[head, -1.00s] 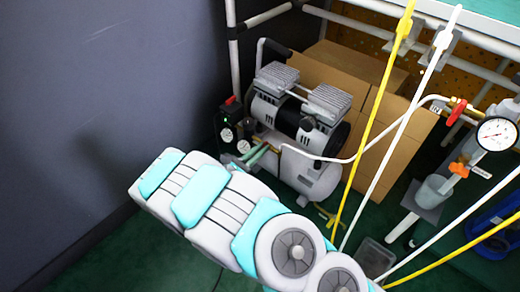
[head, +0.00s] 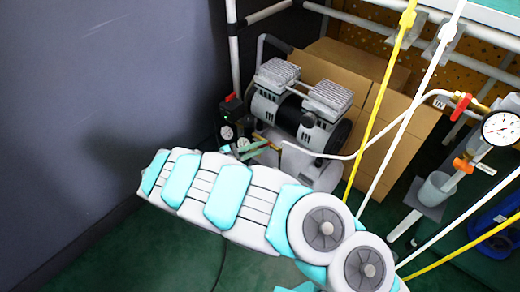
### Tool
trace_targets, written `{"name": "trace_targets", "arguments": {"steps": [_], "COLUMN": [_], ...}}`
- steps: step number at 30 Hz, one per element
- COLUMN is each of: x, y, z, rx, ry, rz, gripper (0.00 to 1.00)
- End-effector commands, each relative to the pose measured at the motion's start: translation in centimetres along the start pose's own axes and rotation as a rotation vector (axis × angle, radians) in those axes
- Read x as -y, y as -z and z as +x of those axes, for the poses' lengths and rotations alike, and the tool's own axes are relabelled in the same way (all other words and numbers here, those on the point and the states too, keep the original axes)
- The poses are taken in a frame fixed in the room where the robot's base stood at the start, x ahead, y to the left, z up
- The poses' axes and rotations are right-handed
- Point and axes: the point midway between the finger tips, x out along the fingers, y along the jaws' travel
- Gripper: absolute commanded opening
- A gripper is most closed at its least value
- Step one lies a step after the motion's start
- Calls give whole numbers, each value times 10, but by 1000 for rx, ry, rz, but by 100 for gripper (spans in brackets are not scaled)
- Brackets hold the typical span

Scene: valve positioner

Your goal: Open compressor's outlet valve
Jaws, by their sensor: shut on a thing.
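The compressor (head: 300,110), with ribbed silver heads and a white tank, stands on the floor by the boxes. At its left front are the black regulator block and small round gauges (head: 227,133). The outlet valve (head: 262,139) shows as a small brass and yellow piece right of the gauges. My gripper (head: 254,148) shows only as slim greenish fingertips at this valve. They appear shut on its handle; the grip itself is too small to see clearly. My white and turquoise arm crosses in front and hides the rest of my gripper.
Cardboard boxes (head: 390,120) stand close behind the compressor. A pipe with a red valve handle (head: 460,107) and a pressure gauge (head: 501,128) is at right. Yellow and white hoses hang in front. A dark wall (head: 100,90) bounds the left; green floor is clear below my arm.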

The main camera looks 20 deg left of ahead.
Motion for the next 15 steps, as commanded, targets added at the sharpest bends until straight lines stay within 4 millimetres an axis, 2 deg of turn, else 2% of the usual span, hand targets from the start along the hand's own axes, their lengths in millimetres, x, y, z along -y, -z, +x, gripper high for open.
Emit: {"name": "trace_targets", "arguments": {"steps": [15], "x": [1], "y": [2], "z": [1], "rx": [-1], "ry": [220], "rz": [432], "gripper": [0]}}
